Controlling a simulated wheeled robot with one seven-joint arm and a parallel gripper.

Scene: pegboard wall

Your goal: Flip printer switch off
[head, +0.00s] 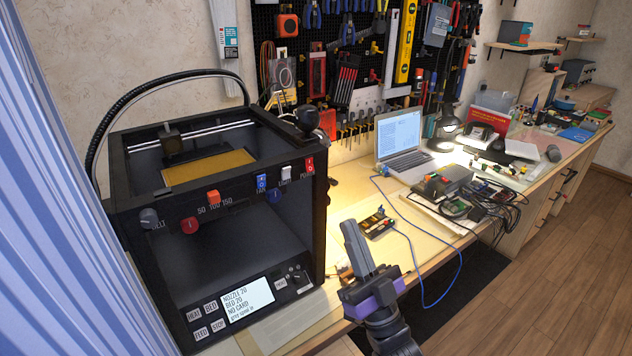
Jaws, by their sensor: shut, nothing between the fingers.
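The black box-frame 3D printer (165,270) stands on the left end of the bench. Along its front top edge are a blue FAN switch (262,182), a white LIGHT switch (286,173) and a red POWER switch (310,164) at the right corner. The switch positions are too small to tell. The lit display (246,299) shows NOZZLE 20, BED 20 and NO CARD. My gripper (350,226) is shut and empty, fingers pointing up, in front and to the right of the printer. It appears lower than the POWER switch and apart from it.
A grey knob (149,217), red knob (189,225), orange slider (213,196) and blue knob (274,195) sit near the switches. A laptop (402,140), cables and electronics occupy the bench to the right. A blue curtain (60,200) hangs left of the printer.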

